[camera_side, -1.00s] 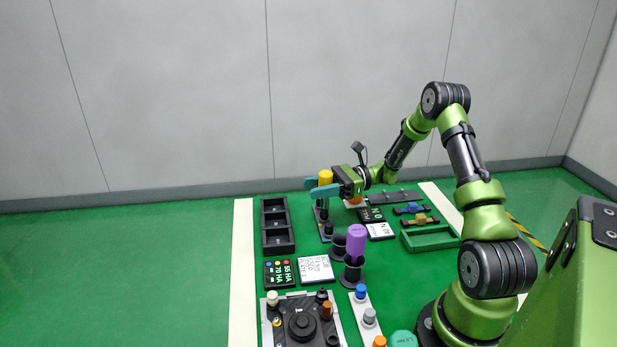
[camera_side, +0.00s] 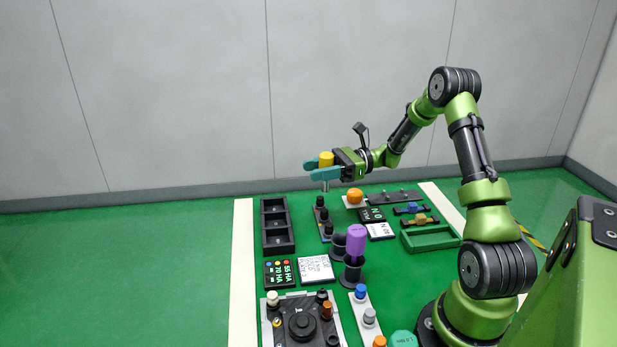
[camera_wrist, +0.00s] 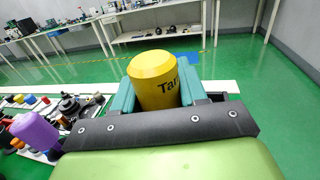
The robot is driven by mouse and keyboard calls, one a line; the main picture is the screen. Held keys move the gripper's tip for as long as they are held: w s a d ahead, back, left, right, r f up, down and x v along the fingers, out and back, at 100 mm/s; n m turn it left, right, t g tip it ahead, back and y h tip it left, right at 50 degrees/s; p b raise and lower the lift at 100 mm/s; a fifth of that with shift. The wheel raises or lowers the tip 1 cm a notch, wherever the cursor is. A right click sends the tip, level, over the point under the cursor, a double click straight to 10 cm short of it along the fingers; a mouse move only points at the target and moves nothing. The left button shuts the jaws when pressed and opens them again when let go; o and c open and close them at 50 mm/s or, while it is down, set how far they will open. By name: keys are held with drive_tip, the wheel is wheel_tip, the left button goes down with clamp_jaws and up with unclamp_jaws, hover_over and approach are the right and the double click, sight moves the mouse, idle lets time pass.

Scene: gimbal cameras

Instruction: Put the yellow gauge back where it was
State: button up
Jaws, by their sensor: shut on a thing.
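The yellow gauge (camera_side: 326,159) is a yellow cylinder on a thin grey stem that hangs below it. My gripper (camera_side: 324,170) is shut on it, with teal fingers on both sides, and holds it upright in the air. In the wrist view the gauge (camera_wrist: 154,78) shows dark lettering, partly cut off, between the teal fingers (camera_wrist: 155,93). Below it stands a narrow rack (camera_side: 326,238) with several black sockets in a row. The gauge's stem is clear above the rack.
A black compartment tray (camera_side: 277,246) lies left of the rack. An orange knob on a white base (camera_side: 355,196) stands to its right. A purple cylinder (camera_side: 356,240) stands in a dark holder nearer the camera. A green tray (camera_side: 430,238) lies at right.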

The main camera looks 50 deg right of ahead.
hover_over(334, 241)
drive_tip(key=f, duration=0.4)
drive_tip(key=shift+s+a+f, duration=0.15)
drive_tip(key=shift+a+f, duration=0.1)
drive_tip(key=shift+a, duration=0.05)
drive_tip(key=shift+f, duration=2.6)
drive_tip(key=shift+f, duration=0.1)
drive_tip(key=o, duration=1.1)
drive_tip(key=v, duration=1.2)
